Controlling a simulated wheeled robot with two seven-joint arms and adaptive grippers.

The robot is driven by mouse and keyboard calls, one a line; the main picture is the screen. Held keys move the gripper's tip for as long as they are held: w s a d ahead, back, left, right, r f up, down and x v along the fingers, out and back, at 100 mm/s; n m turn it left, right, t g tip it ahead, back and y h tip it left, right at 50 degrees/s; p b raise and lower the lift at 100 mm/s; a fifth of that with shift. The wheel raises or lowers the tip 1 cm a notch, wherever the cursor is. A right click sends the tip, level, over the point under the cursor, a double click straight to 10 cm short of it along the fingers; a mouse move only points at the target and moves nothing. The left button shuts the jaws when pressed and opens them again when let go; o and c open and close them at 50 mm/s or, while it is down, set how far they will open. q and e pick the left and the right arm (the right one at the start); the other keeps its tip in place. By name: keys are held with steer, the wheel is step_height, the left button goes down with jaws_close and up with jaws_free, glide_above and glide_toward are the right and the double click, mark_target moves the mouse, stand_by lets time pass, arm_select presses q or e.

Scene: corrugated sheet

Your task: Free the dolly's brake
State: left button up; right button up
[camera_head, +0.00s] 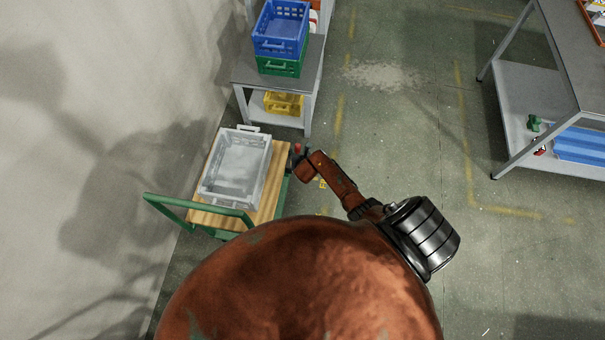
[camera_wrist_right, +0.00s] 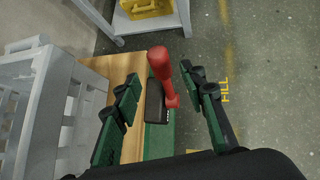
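The dolly (camera_head: 268,209) has a wooden deck and a green frame with a push handle (camera_head: 170,207). It stands by the wall. A red brake lever (camera_wrist_right: 163,75) rises from a dark block (camera_wrist_right: 154,102) at the dolly's right edge. My right gripper (camera_wrist_right: 167,88) is open, with one finger on each side of the lever and gaps to both. In the head view the right gripper (camera_head: 301,154) is small at the dolly's right edge. My left gripper is not in view.
A pale grey crate (camera_head: 262,168) sits on the dolly deck, left of the right gripper. A grey table (camera_head: 312,75) with blue and green crates stands behind, a yellow crate (camera_head: 283,103) below. A workbench (camera_head: 545,85) stands at right. The floor between is clear.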

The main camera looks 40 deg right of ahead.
steer(key=s+a, duration=0.4)
steer(key=s, duration=0.6)
steer(key=shift+a, duration=0.3)
steer(key=shift+f, duration=0.1)
steer(key=s+f+n+y, duration=0.2)
steer(key=s+f+n, duration=1.45)
steer(key=n, duration=0.65)
steer(key=s+f+n+g, duration=0.2)
steer(key=s+n, duration=0.5)
steer(key=s, duration=0.3)
steer(key=s+a+f+n+g+y, duration=0.1)
steer(key=s+f+n+g, duration=0.2)
steer(key=s+n, duration=0.4)
steer(key=s+f+n+g, duration=0.2)
steer(key=s+n, duration=0.5)
steer(key=s, duration=0.7)
steer(key=shift+a+f+g+y, duration=0.3)
steer(key=shift+a+f+y, duration=0.1)
steer(key=shift+f, duration=0.15)
steer(key=shift+s, duration=0.1)
steer(key=shift+c, duration=0.5)
